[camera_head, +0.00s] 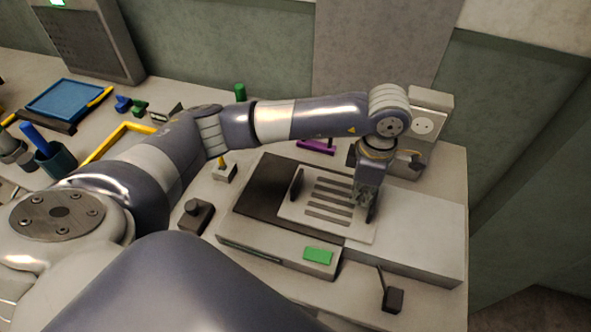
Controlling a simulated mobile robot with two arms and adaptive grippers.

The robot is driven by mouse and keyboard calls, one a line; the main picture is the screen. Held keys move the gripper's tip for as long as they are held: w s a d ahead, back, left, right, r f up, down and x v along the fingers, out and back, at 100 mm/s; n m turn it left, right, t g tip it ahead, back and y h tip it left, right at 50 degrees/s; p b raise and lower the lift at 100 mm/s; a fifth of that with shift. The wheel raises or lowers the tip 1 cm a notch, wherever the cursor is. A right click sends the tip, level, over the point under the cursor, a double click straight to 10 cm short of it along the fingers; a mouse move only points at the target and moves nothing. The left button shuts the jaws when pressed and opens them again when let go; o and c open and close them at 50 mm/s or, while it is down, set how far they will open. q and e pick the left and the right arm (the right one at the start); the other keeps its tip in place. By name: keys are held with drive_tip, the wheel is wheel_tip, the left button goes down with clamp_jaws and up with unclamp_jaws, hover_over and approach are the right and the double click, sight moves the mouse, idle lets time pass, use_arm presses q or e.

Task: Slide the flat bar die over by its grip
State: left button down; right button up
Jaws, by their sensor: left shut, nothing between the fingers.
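The flat bar die (312,220) is a pale plate with several dark parallel bars, lying on the machine's bed. An upright dark grip (297,184) stands near its left edge. A second dark upright piece shows at its right side, partly hidden by my gripper. My left gripper (364,209) points down over the right part of the die, close to that piece. Its fingers are shut with nothing between them. Whether they touch the die or the dark piece I cannot tell. My right gripper is out of view.
The machine has a dark plate (262,187) left of the die, a pale block (425,230) at right and a green panel (318,255) in front. A purple item (317,146) lies behind it. A small dark block (197,214) stands at left. A blue tray (68,99) lies far left.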

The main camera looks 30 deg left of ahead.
use_arm(q)
drive_tip(key=shift+w+d+b, duration=0.75)
drive_tip(key=shift+d+b, duration=0.35)
drive_tip(key=shift+d, duration=1.85)
drive_tip(key=shift+w+d+b, duration=0.75)
drive_tip(key=shift+d+b, duration=0.3)
drive_tip(key=shift+d, duration=1.85)
drive_tip(key=shift+w+d+b, duration=0.75)
drive_tip(key=shift+d+b, duration=0.35)
drive_tip(key=shift+d, duration=1.85)
drive_tip(key=shift+a, duration=0.1)
drive_tip(key=shift+s+a, duration=0.15)
drive_tip(key=shift+a, duration=0.5)
wheel_tip(320, 180, up, 9)
drive_tip(key=p, duration=0.4)
